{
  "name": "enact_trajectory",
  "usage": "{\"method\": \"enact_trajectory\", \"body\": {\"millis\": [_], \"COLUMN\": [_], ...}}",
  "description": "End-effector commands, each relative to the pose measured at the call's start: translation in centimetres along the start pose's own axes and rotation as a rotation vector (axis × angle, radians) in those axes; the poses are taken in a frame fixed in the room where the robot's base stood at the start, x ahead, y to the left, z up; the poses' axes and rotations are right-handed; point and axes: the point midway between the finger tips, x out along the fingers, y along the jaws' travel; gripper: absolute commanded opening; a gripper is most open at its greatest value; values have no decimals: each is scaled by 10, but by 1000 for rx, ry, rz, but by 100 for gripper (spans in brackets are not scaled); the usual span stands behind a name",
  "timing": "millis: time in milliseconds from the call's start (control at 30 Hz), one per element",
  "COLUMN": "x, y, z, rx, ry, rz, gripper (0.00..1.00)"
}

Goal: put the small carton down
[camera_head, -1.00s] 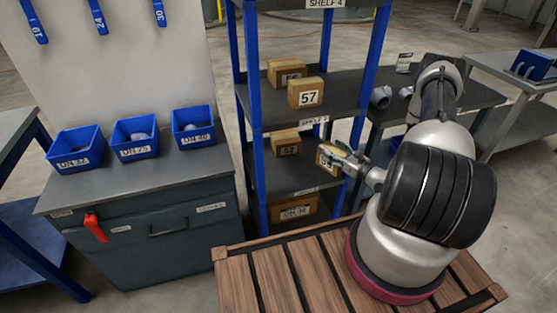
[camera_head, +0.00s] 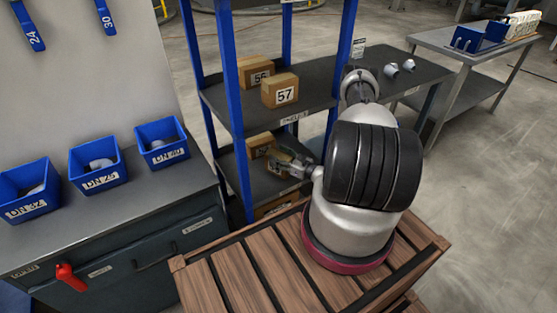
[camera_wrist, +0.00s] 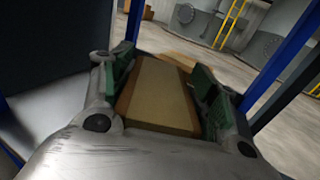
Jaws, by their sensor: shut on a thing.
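The small carton (camera_wrist: 160,92) is a brown box with a lighter top, held between the green finger pads of my gripper in the wrist view. In the head view my gripper (camera_head: 284,162) is inside the blue-post shelf unit at the middle shelf (camera_head: 236,180). Another carton (camera_head: 259,145) stands on that shelf just behind and left of my gripper.
Carton 57 (camera_head: 281,91) and another carton (camera_head: 254,73) stand on the shelf above. Blue shelf posts (camera_head: 227,85) stand close to the gripper. A workbench (camera_head: 110,220) with blue bins is at left. A grey table (camera_head: 425,70) with pipe fittings is at right.

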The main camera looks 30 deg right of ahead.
Motion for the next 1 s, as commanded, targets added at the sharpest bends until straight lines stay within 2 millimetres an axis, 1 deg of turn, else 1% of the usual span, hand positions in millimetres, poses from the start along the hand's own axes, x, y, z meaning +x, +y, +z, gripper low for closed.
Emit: {"method": "enact_trajectory", "body": {"millis": [33,100,500,533,633,667,1000], "x": [0,0,0,0,0,0,0], "y": [0,0,0,0,0,0,0], "z": [-7,-14,-19,-19,-18,-18,-17], "rx": [-1,-1,-1,-1,-1,-1,-1], "ry": [-1,-2,-1,0,0,0,-1], "rz": [0,0,0,0,0,0,0], "gripper": [16,16,16,64,83,85,85]}}
